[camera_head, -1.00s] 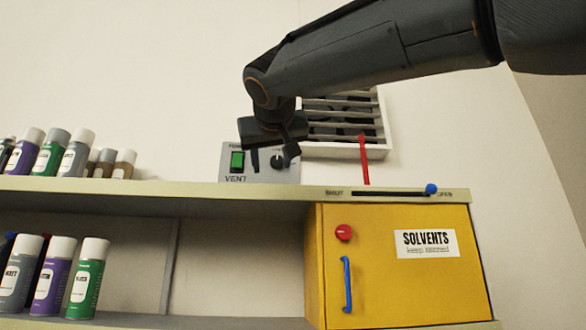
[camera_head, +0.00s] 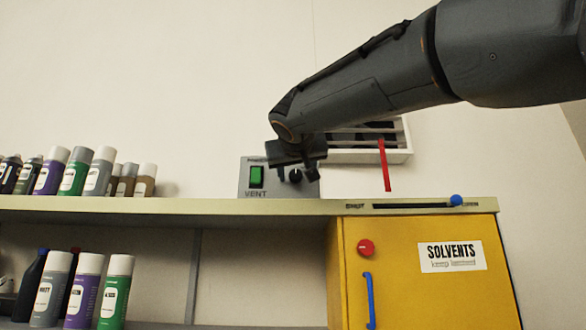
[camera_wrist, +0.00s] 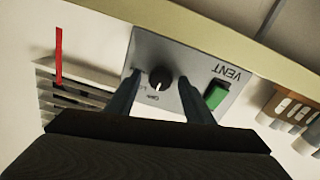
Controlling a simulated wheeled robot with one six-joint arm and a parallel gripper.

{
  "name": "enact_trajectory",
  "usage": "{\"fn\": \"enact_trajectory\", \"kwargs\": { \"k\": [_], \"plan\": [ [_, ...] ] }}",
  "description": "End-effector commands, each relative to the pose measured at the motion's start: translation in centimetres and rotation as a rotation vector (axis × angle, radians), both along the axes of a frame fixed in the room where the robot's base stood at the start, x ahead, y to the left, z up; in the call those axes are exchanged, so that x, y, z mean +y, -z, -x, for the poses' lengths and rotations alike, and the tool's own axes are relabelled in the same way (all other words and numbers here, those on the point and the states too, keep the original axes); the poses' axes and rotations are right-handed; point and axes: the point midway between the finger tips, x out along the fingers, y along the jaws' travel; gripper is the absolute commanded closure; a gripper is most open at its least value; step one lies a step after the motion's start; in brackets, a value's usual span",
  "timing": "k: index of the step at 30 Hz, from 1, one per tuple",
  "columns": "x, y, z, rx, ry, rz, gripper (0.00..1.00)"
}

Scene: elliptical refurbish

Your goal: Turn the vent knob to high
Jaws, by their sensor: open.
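The vent box (camera_head: 284,190) is a grey panel standing on the shelf against the wall, with a lit green switch (camera_head: 257,177) at its left. The black vent knob (camera_head: 295,176) is on its right half, with a pale pointer line. In the wrist view the panel appears upside down, and the knob (camera_wrist: 160,78) shows between the fingers, apart from both. My gripper (camera_head: 297,168) is open and empty in front of the panel, its fingers to either side of the knob. Some of the dial lettering is hidden or too small to read.
A white louvred vent (camera_head: 372,148) with a red strip (camera_head: 384,165) is right of the box. A slider with a blue knob (camera_head: 456,200) runs along the shelf edge above the yellow solvents cabinet (camera_head: 400,285). Several bottles (camera_head: 85,172) stand at the left.

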Motion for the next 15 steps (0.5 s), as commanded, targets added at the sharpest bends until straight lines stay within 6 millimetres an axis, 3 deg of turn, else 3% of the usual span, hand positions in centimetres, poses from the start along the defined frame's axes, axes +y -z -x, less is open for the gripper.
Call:
{"fn": "enact_trajectory", "kwargs": {
  "k": [5, 12, 15],
  "plan": [
    [0.1, 0.0, 0.0, -0.001, -0.001, 0.0, 0.52],
    [0.1, 0.0, 0.0, -0.001, -0.002, 0.0, 0.91],
    [0.7, 0.0, 0.1, -0.001, -0.004, 0.001, 0.93]
  ]
}}
